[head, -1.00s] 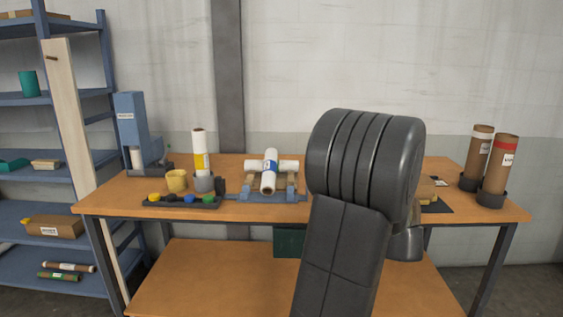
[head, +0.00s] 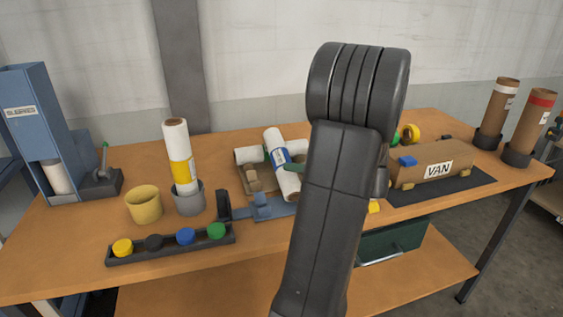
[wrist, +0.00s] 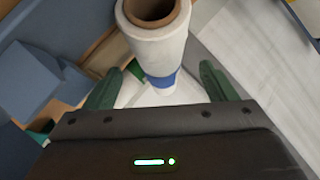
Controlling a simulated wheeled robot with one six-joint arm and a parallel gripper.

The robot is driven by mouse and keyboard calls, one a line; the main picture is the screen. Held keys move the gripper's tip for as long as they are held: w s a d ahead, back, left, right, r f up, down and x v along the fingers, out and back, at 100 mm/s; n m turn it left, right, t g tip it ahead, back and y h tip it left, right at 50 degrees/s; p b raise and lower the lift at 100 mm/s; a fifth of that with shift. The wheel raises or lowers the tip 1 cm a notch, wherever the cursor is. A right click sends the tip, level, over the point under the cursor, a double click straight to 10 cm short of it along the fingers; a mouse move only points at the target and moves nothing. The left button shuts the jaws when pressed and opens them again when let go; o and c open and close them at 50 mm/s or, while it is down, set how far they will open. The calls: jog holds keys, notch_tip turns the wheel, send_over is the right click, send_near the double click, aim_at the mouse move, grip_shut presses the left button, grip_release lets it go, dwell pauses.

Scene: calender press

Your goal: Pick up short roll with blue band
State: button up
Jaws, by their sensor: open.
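The white roll with a blue band (head: 278,148) lies tilted across another white roll (head: 249,155) on a blue-grey stand (head: 268,209) on the table. In the wrist view the banded roll (wrist: 160,50) shows its open brown core end, with the blue band below. My gripper (wrist: 160,88) is open. Its two green fingers stand on either side of the roll near the band. I cannot tell whether they touch it. In the head view my arm hides most of the gripper; one green finger shows beside the roll.
A roll with a yellow band (head: 177,150) stands in a grey cup, beside a yellow cup (head: 143,204). A rack of coloured caps (head: 172,247) lies in front.

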aim_at(282, 162)
jog(key=x, duration=0.5)
jog(key=shift+p, duration=0.3)
jog(key=c, duration=1.3)
jog(key=shift+r, duration=0.15)
